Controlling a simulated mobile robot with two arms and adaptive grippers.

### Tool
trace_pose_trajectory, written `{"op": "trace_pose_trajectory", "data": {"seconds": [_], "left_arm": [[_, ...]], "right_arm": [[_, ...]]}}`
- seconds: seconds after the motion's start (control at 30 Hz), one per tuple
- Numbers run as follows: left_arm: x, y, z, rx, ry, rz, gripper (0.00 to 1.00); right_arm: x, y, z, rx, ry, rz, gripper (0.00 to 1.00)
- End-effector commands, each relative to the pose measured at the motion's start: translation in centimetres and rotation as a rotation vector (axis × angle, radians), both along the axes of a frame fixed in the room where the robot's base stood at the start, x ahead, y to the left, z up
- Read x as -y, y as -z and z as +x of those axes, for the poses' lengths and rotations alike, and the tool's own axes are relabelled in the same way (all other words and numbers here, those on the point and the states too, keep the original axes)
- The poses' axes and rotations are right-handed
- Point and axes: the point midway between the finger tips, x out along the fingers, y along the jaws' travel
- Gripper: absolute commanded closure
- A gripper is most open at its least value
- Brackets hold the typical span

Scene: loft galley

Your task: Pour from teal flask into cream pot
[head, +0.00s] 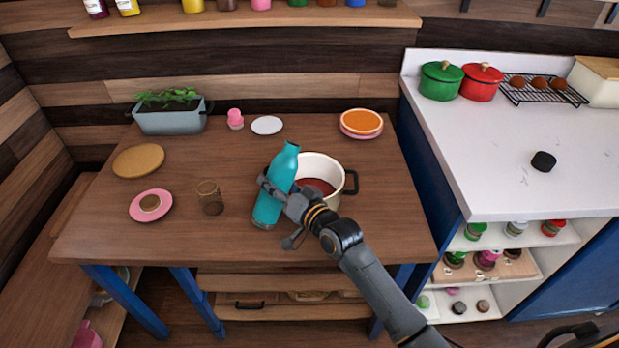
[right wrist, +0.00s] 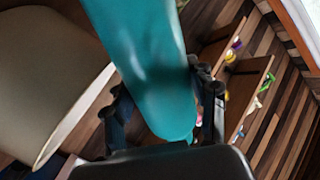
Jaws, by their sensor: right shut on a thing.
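My right gripper (head: 278,188) is shut around the middle of the teal flask (head: 268,208). The flask leans a little to the right, its top end up by the pot's left rim. I cannot tell whether its base touches the table. The cream pot (head: 335,168) stands upright on the table, just right of the flask, with reddish-brown contents and a dark handle. The gripper and flask hide its left side. In the right wrist view the flask (right wrist: 145,60) lies between the fingers (right wrist: 162,105), with the pot (right wrist: 45,85) at left.
The wooden table (head: 235,150) also holds a planter (head: 170,122), a brown jar (head: 210,198), a pink plate (head: 138,208), a round board (head: 138,160) and orange-topped plates (head: 361,122). The white counter (head: 480,150) is at right. The table's front left is clear.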

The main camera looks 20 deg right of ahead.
Motion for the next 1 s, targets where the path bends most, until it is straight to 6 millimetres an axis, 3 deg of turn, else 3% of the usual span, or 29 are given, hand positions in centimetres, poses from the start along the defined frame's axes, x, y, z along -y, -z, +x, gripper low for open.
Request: {"op": "trace_pose_trajectory", "data": {"seconds": [0.1, 0.6, 1.0], "left_arm": [[0.0, 0.4, 0.0, 0.0, 0.0, 0.0, 0.26], [0.0, -1.0, 0.0, 0.0, 0.0, 0.0, 0.26], [0.1, -1.2, 0.0, 0.001, -0.001, -0.002, 0.26]], "right_arm": [[0.2, 0.1, 0.1, -0.025, 0.001, 0.053, 0.93], [-0.7, -1.2, -0.4, -0.152, 0.0, 0.261, 0.93], [-0.9, -1.3, -0.5, -0.177, 0.0, 0.304, 0.93]]}}
